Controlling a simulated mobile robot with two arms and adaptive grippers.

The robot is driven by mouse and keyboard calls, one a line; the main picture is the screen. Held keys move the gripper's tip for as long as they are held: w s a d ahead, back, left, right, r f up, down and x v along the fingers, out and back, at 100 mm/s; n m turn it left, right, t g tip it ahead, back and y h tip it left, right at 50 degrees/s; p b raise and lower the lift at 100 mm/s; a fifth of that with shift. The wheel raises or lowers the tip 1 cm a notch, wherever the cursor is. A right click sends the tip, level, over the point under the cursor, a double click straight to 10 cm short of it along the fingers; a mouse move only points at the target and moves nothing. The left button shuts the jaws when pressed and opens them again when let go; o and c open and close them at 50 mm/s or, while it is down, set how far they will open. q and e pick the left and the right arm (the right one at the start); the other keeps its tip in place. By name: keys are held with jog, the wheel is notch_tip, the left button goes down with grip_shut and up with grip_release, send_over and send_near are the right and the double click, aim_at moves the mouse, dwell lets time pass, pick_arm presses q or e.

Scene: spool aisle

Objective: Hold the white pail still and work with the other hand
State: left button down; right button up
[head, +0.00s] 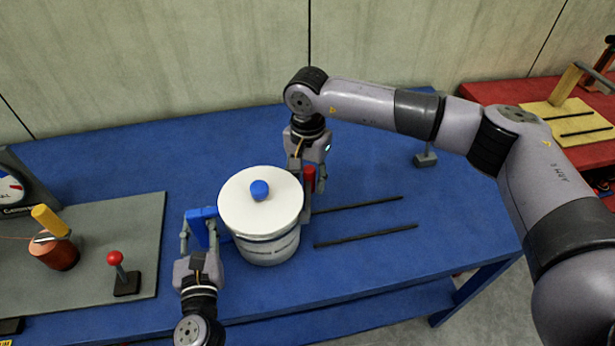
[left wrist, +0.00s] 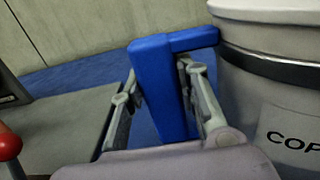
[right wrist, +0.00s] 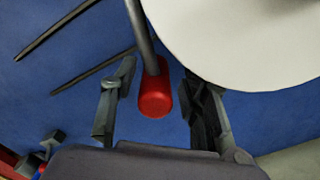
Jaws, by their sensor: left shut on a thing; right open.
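The white pail (head: 267,248) stands upright on the blue table, its white lid (head: 240,208) with a blue knob (head: 259,190) on top. In the left wrist view the pail (left wrist: 262,100) shows a dark band and a partly visible label. My left gripper (head: 201,232) is shut on the blue handle (left wrist: 163,88) at the pail's left side. My right gripper (head: 306,175) is behind and right of the pail. It is open, with the red grip (right wrist: 155,95) of a grey bar between its fingers; whether they touch it I cannot tell.
Two dark rails (head: 365,236) lie on the blue table (head: 400,280) to the right of the pail. At left a grey board (head: 150,225) carries a copper spool (head: 58,254) and a red-knobbed lever (head: 115,258). A red table (head: 500,92) stands at the far right. The table's front right is clear.

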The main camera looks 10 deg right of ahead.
jog(key=shift+d, duration=0.1)
notch_tip(320, 180, up, 12)
dwell(0.6)
pick_arm(q)
jog(key=c, duration=1.2)
grip_release()
jog(key=shift+o, duration=0.2)
